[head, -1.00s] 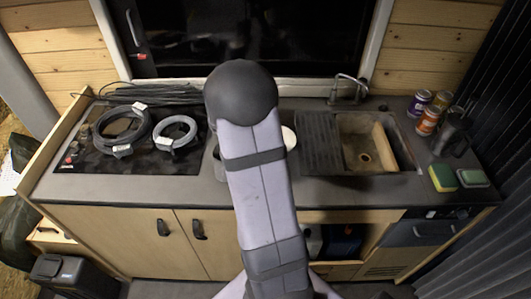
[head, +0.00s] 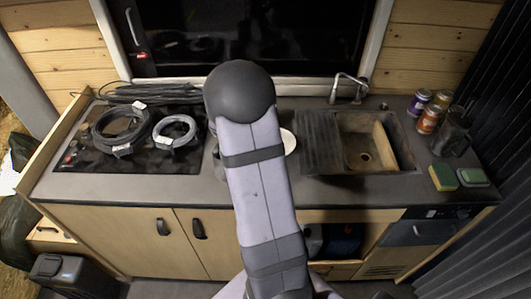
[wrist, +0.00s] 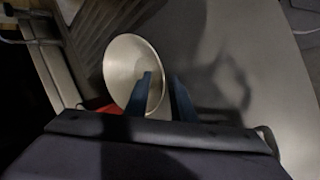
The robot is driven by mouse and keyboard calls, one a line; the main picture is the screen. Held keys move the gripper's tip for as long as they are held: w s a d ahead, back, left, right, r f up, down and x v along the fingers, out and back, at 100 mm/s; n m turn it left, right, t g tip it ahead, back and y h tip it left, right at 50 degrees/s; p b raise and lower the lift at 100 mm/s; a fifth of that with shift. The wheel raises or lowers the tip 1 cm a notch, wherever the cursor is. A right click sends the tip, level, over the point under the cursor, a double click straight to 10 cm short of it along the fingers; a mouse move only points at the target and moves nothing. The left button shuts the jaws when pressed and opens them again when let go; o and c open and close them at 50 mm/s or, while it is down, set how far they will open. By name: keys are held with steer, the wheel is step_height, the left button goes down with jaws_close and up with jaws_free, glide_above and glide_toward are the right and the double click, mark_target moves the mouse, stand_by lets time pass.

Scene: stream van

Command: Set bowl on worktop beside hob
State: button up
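The cream-white bowl (wrist: 122,66) shows in the wrist view with its open side facing the camera. My gripper (wrist: 161,77) has its two blue fingers on either side of the bowl's right rim, one inside and one outside, and appears shut on it. In the head view a white part of the bowl (head: 289,141) shows just right of my arm, which hides the rest of it and the gripper. The hob (head: 80,158) is at the left, with cable coils on it. The worktop (head: 120,188) is bare along its front. Contact under the bowl is unclear.
A ribbed drainer and sink (head: 365,150) lie to the right. Several cans (head: 428,120), a dark jug (head: 452,135) and a sponge (head: 443,177) stand at the far right. Coiled cables (head: 122,130) cover much of the hob. A tap (head: 347,88) rises behind the sink.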

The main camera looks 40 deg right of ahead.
steer(key=b+v, duration=0.2)
steer(key=v, duration=1)
stand_by(0.3)
steer(key=s+a+f+y, duration=0.2)
steer(key=s+a+f, duration=0.15)
steer(key=a, duration=0.45)
steer(key=s+a+f+m+y, duration=0.15)
steer(key=s+a, duration=0.25)
steer(key=a, duration=0.4)
steer(key=s+a+f+n+y, duration=0.1)
steer(key=s+a+f+y, duration=0.25)
steer(key=a, duration=0.45)
step_height(320, 180, up, 12)
steer(key=p, duration=1.2)
step_height(320, 180, down, 18)
steer(key=b, duration=1.8)
steer(key=shift+s, duration=0.4)
steer(key=shift+d+f+m, duration=0.1)
steer(key=shift+f+m, duration=0.05)
steer(key=shift+m, duration=0.1)
